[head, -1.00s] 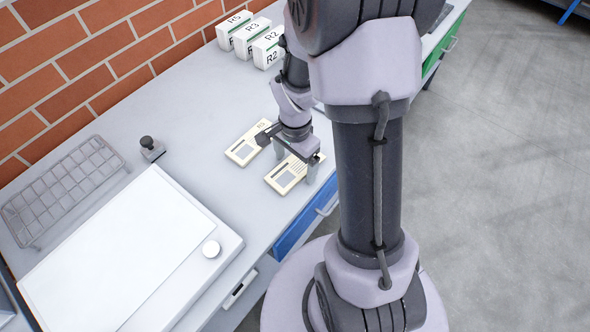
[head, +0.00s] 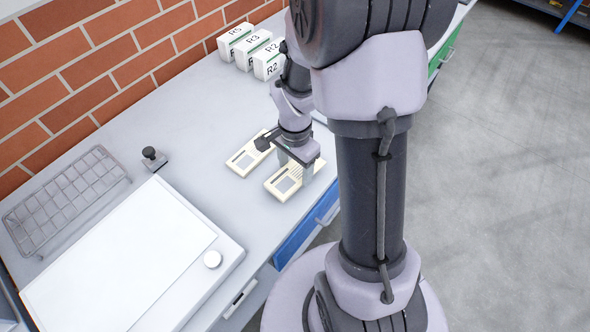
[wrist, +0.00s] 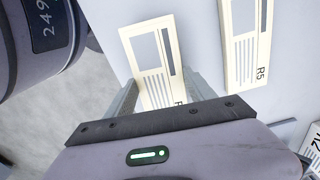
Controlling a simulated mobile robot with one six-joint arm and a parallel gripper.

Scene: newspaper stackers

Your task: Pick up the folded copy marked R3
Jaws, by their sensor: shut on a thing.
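A cream folded copy (head: 284,183) with a grey picture block lies flat on the grey worktop near its front edge. In the wrist view this copy (wrist: 147,52) shows a mark starting like an R, the rest hidden behind my gripper body. My gripper (head: 296,168) is shut on this copy, with a finger at each long side; the fingers also show in the wrist view (wrist: 160,92). A second cream copy (head: 246,157), marked R5 in the wrist view (wrist: 243,45), lies apart beside it.
White blocks marked R5 (head: 233,40), R3 (head: 250,51) and R2 (head: 269,64) stand by the brick wall. A wire rack (head: 65,200), a small black-knobbed stand (head: 153,157) and a white board (head: 120,260) are at left. The worktop behind the copies is clear.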

